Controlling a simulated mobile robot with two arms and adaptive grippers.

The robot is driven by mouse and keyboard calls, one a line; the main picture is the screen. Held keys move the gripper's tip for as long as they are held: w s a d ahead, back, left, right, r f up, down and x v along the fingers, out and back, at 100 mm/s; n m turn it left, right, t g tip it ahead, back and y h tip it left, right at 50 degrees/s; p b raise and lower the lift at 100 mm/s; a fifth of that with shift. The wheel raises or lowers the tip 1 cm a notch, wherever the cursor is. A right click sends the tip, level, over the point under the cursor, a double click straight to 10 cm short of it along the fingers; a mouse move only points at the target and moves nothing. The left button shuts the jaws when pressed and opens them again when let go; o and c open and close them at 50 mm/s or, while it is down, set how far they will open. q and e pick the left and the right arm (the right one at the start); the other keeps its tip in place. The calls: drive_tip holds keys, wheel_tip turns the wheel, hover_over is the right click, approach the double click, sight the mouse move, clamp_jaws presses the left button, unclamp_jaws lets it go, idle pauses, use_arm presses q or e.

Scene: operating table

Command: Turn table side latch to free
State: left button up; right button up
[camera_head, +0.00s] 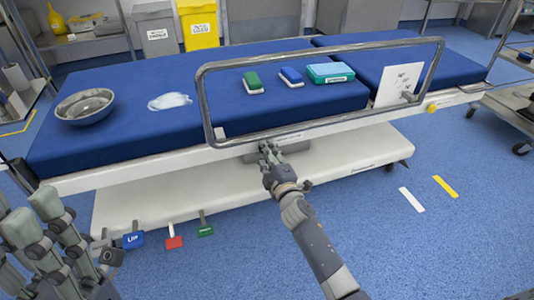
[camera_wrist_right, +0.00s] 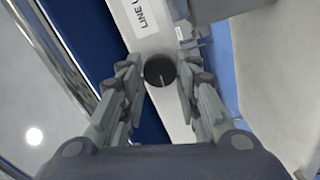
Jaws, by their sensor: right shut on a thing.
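The table (camera_head: 190,152) has a blue padded top and a pale side rail with a raised metal guard rail (camera_head: 325,50). My right gripper (camera_head: 267,152) is at the table's near side, just below the guard rail's lower bar. In the right wrist view, its fingers (camera_wrist_right: 160,85) are shut on a dark round knob (camera_wrist_right: 160,70), which seems to be the side latch. The knob has a thin pale line on its face. In the head view the gripper hides it. My left gripper (camera_head: 75,235) is open and empty at the lower left, its fingers spread.
A steel bowl (camera_head: 85,104), a green brush (camera_head: 253,82), a blue brush (camera_head: 291,77) and a teal box (camera_head: 330,72) lie on the table. A yellow knob (camera_head: 432,108) sits at the rail's right end. Coloured pedals (camera_head: 173,242) stick out below. The floor in front is clear.

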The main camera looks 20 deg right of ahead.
drive_tip(key=shift+n, duration=0.4)
drive_tip(key=o, duration=1.1)
drive_tip(key=shift+c, duration=0.2)
drive_tip(key=s, duration=1.2)
drive_tip(key=shift+d, duration=0.2)
